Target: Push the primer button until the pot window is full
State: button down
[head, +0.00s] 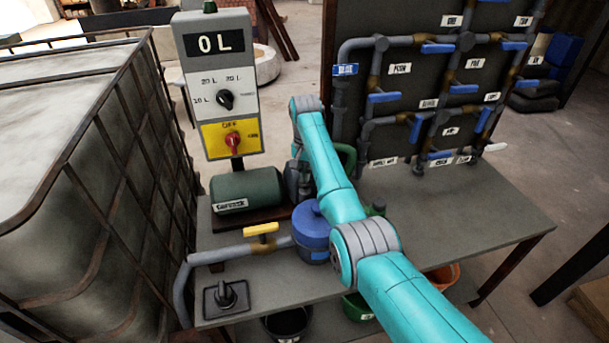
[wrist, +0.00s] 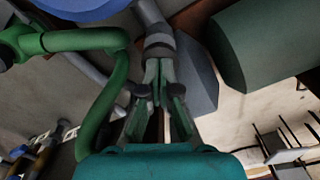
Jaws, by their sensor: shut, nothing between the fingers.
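The blue pot (head: 311,232) with its domed lid stands on the bench, left of my teal arm. Its blue edge shows at the top of the wrist view (wrist: 85,8). I cannot make out a window on it or its fill level. My gripper (wrist: 158,75) is shut and empty. Its tips are at or just short of a grey pipe-like part (wrist: 158,35); I cannot tell whether they touch. The green motor (head: 247,191) lies left of the grey pump (head: 305,180), which my arm partly hides. I cannot identify a primer button in either view.
A control box (head: 217,80) reads "0 L" and carries a red switch (head: 232,139). A yellow-handled valve (head: 261,229) and black lever (head: 226,294) are at front left. A caged tank (head: 75,150) borders the left. A valve panel (head: 400,110) stands behind. A green hose (wrist: 118,80) runs beside my gripper.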

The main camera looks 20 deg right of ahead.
jog(key=shift+f, duration=0.25)
jog(key=shift+r, duration=2.4)
notch_tip(320, 180, up, 6)
